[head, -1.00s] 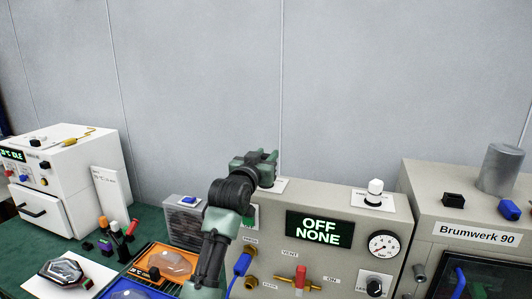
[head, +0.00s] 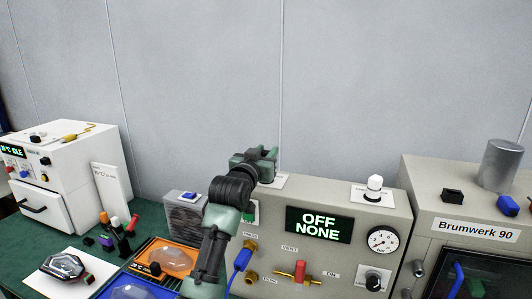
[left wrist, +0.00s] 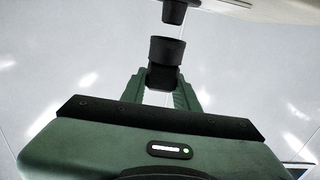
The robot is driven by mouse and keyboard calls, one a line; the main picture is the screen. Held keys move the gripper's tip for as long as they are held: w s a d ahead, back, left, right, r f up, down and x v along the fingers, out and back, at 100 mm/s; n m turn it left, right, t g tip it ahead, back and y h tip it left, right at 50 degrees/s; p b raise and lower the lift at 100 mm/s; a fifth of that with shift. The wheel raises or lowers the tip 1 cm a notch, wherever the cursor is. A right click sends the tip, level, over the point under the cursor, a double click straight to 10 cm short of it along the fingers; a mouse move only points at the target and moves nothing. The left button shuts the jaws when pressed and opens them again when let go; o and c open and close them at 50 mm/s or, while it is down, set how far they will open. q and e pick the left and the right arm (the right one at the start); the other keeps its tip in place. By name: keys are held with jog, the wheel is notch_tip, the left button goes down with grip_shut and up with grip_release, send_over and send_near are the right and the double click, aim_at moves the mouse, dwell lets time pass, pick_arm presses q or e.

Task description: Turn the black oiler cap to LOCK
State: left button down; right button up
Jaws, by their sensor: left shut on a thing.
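My left gripper (head: 268,162) is over the top of the beige machine, above a white label plate (head: 277,182). In the left wrist view its two green fingers (left wrist: 163,92) are shut on the black oiler cap (left wrist: 164,51), whose lower, blocky end lies between them. A second black piece (left wrist: 173,12) is in line with the cap at the top edge, with a light gap between the two. In the head view the gripper hides the cap, and I cannot read its LOCK mark. My right gripper is not in view.
A white cap (head: 374,187) stands on the machine's right top. A grey wall (head: 340,90) is behind.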

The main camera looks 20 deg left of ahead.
pick_arm(q)
jog(key=shift+p, duration=0.3)
jog(key=shift+f, duration=0.15)
jog(key=shift+f+b, duration=0.65)
jog(key=shift+f, duration=0.7)
jog(key=c, duration=1)
grip_release()
jog(key=shift+o, duration=0.2)
